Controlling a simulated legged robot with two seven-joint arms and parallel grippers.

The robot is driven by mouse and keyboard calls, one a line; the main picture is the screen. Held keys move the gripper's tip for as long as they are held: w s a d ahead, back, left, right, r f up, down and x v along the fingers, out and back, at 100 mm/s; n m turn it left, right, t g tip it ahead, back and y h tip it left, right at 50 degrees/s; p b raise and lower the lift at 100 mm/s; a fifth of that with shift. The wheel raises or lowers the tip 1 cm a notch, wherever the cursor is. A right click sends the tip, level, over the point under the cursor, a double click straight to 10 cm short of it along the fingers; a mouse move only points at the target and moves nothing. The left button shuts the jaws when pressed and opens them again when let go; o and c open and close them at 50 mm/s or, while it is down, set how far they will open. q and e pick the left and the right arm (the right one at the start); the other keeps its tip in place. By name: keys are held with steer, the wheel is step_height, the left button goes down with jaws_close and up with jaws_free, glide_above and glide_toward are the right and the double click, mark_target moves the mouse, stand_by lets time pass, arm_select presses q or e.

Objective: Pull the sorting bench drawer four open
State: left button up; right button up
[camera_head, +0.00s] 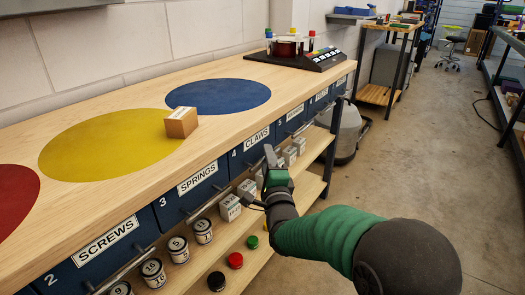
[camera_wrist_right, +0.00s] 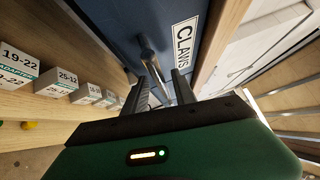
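Drawer four (camera_head: 236,162) is a dark blue front labelled "4 CLAWS" in the sorting bench. It looks level with its neighbours. In the right wrist view its front (camera_wrist_right: 110,25) and CLAWS label fill the upper middle. Its grey bar handle (camera_wrist_right: 151,62) runs down toward the space between my fingers; in the head view my gripper partly covers it. My right gripper (camera_head: 271,158) is in front of the drawer's right part. In the wrist view its two dark fingers (camera_wrist_right: 162,88) stand apart, on either side of the bar. I cannot tell whether they touch it. My left gripper is not in view.
The drawer three (camera_head: 192,187), SPRINGS, lies to the left. The floor at right is open.

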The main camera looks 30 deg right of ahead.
steer(key=shift+a+r, duration=0.15)
steer(key=shift+a, duration=0.1)
steer(key=shift+d, duration=0.15)
jaws_close()
steer(key=shift+s+f, duration=0.1)
steer(key=shift+f, duration=0.2)
stand_by(0.7)
